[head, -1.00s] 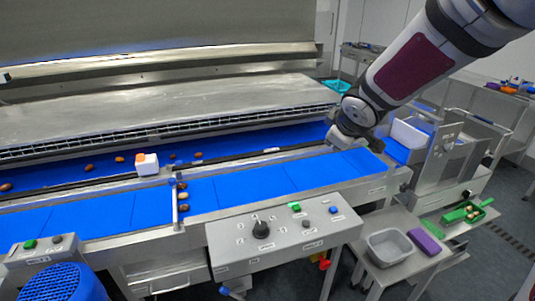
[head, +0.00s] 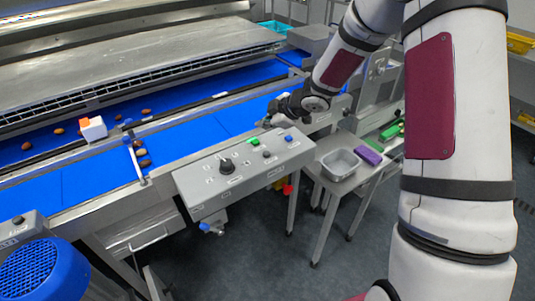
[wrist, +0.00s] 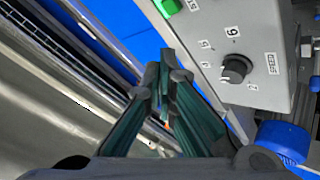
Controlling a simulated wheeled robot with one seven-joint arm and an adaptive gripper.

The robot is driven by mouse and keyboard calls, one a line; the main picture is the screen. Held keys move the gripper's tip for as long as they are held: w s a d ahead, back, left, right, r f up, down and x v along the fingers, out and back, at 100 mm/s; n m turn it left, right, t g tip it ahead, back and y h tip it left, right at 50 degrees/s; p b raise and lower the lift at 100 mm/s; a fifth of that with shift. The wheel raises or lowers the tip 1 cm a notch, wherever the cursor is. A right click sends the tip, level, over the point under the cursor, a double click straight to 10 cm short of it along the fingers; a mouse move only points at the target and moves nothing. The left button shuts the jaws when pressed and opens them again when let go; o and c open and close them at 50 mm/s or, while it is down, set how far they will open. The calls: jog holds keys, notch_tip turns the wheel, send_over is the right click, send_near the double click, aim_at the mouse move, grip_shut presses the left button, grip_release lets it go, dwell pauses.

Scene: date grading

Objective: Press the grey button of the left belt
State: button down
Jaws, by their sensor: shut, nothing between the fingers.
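A small grey control box (head: 25,228) sits at the left edge of the head view, partly cut off. It carries a dark grey button (head: 18,220). The larger control panel (head: 205,172) stands in front of the belt, with a black knob (head: 227,166), a green button (head: 253,141), a dark button (head: 267,154) and a blue button (head: 288,138). My gripper (head: 268,122) is at this panel's far right edge, far right of the small box. In the wrist view its fingers (wrist: 165,78) are together and empty, beside the panel's knob (wrist: 236,68).
The blue belt (head: 190,135) runs behind the panel, with a metal crossbar (head: 135,160) and several dates. A blue motor cover (head: 45,270) stands front left. A side table holds a grey tub (head: 341,163) and a purple block (head: 368,155). Floor in front is free.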

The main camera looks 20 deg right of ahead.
jog(key=b, duration=0.5)
send_over(265, 154)
jog(key=f, duration=0.5)
jog(key=shift+w+d+f, duration=0.1)
jog(key=shift+w, duration=0.1)
jog(key=shift+s+f+b, duration=0.15)
jog(key=shift+f+b, duration=1.35)
jog(key=shift+f, duration=0.3)
jog(key=shift+f, duration=0.1)
jog(key=shift+f, duration=0.3)
jog(key=shift+f+b, duration=0.45)
jog(key=shift+b, duration=0.1)
jog(key=shift+r, duration=0.1)
dwell(0.5)
jog(key=shift+r+p, duration=0.8)
jog(key=shift+p, duration=0.15)
